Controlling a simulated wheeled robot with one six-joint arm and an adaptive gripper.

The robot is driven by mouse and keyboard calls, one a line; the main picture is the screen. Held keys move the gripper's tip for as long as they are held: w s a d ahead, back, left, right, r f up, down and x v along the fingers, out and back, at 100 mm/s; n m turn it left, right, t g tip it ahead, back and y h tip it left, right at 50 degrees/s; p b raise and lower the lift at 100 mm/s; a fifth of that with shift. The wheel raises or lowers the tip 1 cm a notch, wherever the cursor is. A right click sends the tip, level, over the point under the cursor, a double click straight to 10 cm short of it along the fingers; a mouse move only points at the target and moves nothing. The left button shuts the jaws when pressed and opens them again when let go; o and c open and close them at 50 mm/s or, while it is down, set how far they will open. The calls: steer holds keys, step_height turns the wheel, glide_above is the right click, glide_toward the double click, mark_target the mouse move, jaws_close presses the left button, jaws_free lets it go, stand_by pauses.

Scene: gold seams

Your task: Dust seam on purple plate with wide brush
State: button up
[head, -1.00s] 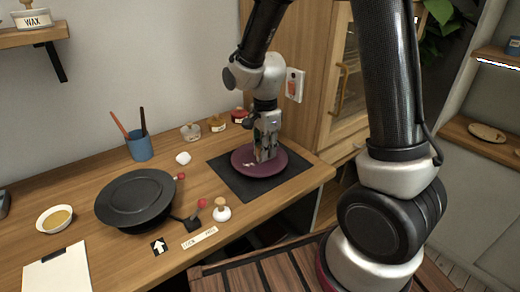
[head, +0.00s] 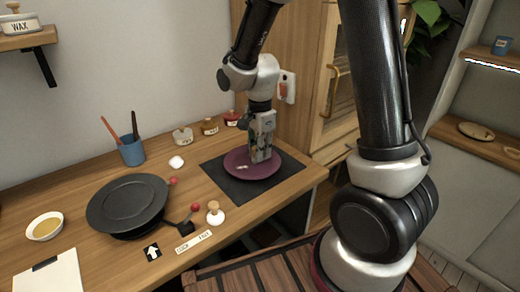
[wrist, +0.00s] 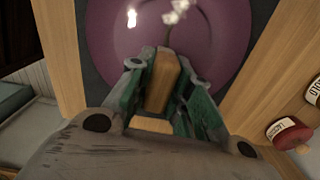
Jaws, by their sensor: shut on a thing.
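The purple plate (head: 236,159) lies on a dark mat at the right of the desk; it also fills the top of the wrist view (wrist: 225,35). My gripper (head: 261,158) points down over the plate, right of its middle. In the wrist view my green-sided fingers (wrist: 160,85) are shut on a wooden piece (wrist: 163,78), which looks like the handle of the wide brush. The bristles are hidden, so I cannot tell whether they touch the plate. Pale flecks (wrist: 175,12) and a thin dark line show on the plate; I cannot make out a gold seam.
The dark mat (head: 222,180) surrounds the plate. Small jars (head: 210,126) stand behind it, near the wall. A cabinet (head: 335,110) is close behind right.

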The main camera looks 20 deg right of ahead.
steer(key=shift+w, duration=0.15)
steer(key=shift+s, duration=0.2)
steer(key=shift+w, duration=0.2)
steer(key=shift+s, duration=0.25)
steer(key=shift+a+f, duration=0.1)
steer(key=shift+a, duration=0.65)
steer(key=shift+s+a, duration=0.5)
steer(key=shift+a, duration=0.15)
steer(key=shift+w+a, duration=0.35)
steer(key=shift+a, duration=0.45)
steer(key=shift+s+a, duration=0.55)
steer(key=shift+s, duration=0.05)
